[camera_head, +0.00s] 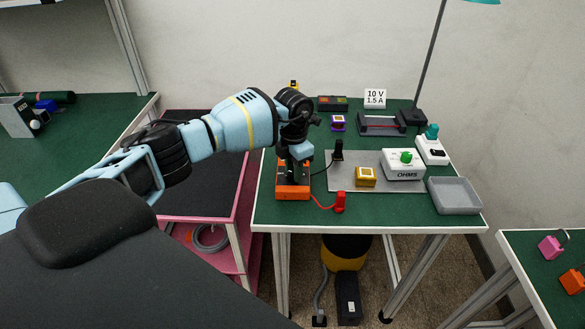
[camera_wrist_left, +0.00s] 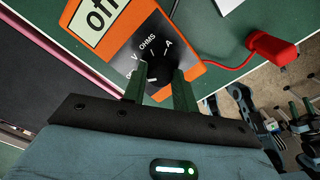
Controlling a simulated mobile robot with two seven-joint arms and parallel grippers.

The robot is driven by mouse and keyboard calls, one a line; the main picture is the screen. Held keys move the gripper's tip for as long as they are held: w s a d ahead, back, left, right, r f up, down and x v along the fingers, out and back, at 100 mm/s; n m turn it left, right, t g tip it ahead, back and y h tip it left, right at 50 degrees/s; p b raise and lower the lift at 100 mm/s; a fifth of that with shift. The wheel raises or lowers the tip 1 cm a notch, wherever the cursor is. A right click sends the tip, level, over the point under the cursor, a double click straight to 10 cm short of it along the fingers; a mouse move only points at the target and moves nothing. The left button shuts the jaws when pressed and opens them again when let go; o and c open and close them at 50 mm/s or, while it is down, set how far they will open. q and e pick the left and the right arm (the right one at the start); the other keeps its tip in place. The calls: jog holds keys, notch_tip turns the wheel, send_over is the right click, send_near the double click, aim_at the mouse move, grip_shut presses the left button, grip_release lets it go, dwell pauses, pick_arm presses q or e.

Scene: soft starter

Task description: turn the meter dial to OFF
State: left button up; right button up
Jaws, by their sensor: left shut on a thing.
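The orange meter (camera_head: 305,190) stands at the left edge of the green-topped table, partly hidden behind my left gripper (camera_head: 294,170) in the head view. In the left wrist view the meter (camera_wrist_left: 195,68) has a display (camera_wrist_left: 100,18) reading "off" and a black face marked OHMS, V and A, with another mark partly hidden. My left gripper (camera_wrist_left: 160,90) is shut on the dark dial (camera_wrist_left: 158,70), one green finger on each side. I cannot tell exactly which mark the dial points at. My right gripper is not in view.
A red lead runs from the meter to a red plug (camera_head: 340,202); a black plug (camera_head: 338,150) stands on a grey plate (camera_head: 340,182). A yellow block (camera_head: 366,177), a white OHMS box (camera_head: 403,165) and a grey tray (camera_head: 454,196) are to the right.

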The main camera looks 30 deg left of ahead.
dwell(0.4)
pick_arm(q)
jog(key=o, duration=1)
jog(key=shift+r, duration=3.95)
jog(key=shift+f, duration=0.1)
